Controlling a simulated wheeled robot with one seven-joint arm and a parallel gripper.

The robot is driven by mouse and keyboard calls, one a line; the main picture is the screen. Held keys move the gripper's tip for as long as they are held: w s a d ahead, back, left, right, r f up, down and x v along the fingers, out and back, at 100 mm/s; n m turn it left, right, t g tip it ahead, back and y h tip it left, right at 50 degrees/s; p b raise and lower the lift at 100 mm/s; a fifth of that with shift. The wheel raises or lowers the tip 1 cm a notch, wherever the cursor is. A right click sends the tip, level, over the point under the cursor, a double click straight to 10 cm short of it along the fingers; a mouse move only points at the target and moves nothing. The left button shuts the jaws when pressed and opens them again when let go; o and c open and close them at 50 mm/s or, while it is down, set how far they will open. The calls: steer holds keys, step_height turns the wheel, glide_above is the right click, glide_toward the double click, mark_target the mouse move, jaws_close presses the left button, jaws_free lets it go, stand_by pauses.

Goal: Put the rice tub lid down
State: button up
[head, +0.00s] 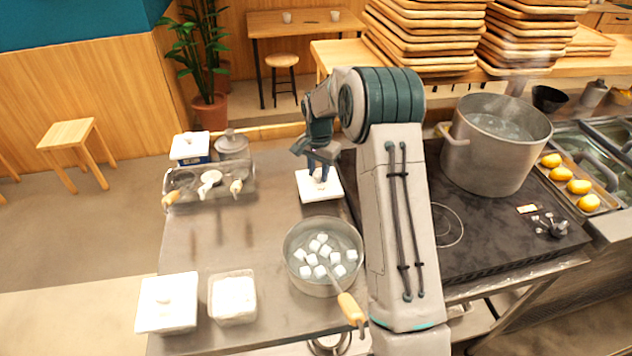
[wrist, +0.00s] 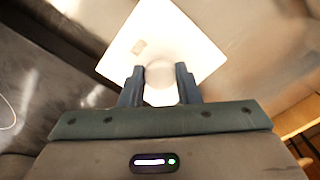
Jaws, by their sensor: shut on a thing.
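The rice tub lid is a white square lid (head: 320,192) with a round knob. My gripper (head: 321,172) is above it in the head view, shut on its knob. In the wrist view, the fingers of my gripper (wrist: 160,82) stand on either side of the knob, and the white lid (wrist: 180,40) spreads out beyond them. The lid is at or just above the steel counter (head: 255,215); I cannot tell whether it touches. An open square tub with white contents (head: 233,298) stands at the front of the counter.
A pot of white cubes (head: 322,262) with a wooden-handled tool stands in front of the lid. A white lidded tub (head: 167,303) is at front left. A rack with tools (head: 209,185) is at back left. The black stove (head: 470,225) with a large steaming pot (head: 495,150) is at right.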

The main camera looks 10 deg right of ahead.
mark_target(317, 181)
steer(key=shift+w+a+f, duration=0.15)
steer(key=shift+w, duration=0.05)
steer(key=shift+f+b, duration=1)
steer(key=shift+f, duration=1)
steer(key=shift+f, duration=0.1)
steer(key=o, duration=1)
steer(key=shift+c, duration=0.2)
